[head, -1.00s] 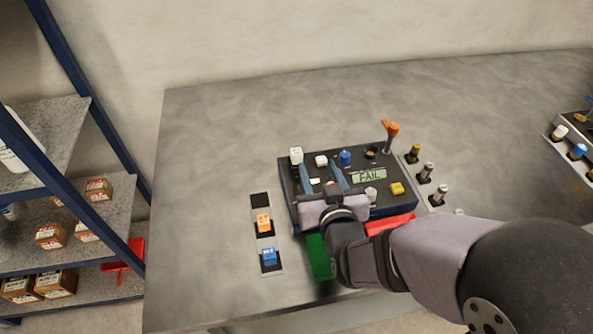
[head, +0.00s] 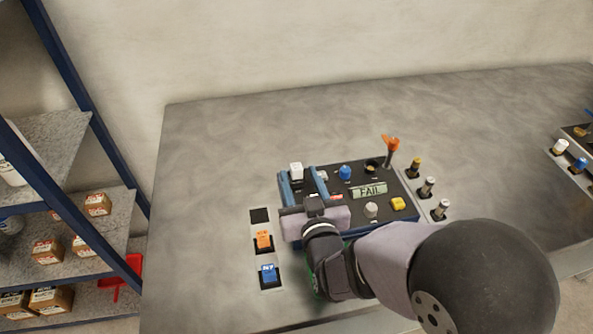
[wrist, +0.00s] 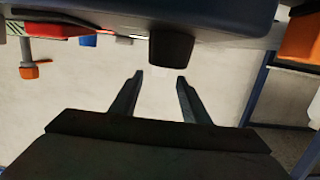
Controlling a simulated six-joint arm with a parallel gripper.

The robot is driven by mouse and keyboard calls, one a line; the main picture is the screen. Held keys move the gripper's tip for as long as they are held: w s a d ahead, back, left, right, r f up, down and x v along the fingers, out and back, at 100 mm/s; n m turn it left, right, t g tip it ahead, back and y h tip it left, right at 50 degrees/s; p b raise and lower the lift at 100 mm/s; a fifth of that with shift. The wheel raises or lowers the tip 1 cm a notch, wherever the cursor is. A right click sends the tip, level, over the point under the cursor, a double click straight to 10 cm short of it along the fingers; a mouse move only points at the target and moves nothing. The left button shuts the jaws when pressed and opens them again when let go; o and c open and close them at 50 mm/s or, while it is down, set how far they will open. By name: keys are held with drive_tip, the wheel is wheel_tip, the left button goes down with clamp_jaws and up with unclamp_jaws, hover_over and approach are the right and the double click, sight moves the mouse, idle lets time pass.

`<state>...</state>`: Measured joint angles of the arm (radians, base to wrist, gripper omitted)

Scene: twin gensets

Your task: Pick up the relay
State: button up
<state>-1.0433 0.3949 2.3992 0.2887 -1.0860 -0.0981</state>
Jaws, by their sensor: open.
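My gripper (head: 299,176) is open over the left part of the dark control panel (head: 385,213). In the head view its two blue-grey fingers point towards a white cube (head: 296,169) at the panel's back left corner. In the wrist view my fingers (wrist: 160,76) are apart with nothing between them, and a dark block (wrist: 171,48) shows just beyond the tips. An orange labelled block (head: 264,240) and a blue labelled block (head: 269,274) sit in a strip to the left. I cannot tell which block is the relay. My arm hides the panel's front left.
Shelves with boxes (head: 47,252) are at left. The table behind the panel is clear.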

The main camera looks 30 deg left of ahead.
sight(298, 170)
drive_tip(key=shift+p+x, duration=0.85)
drive_tip(key=shift+x, duration=1.55)
drive_tip(key=shift+w, duration=0.1)
clamp_jaws()
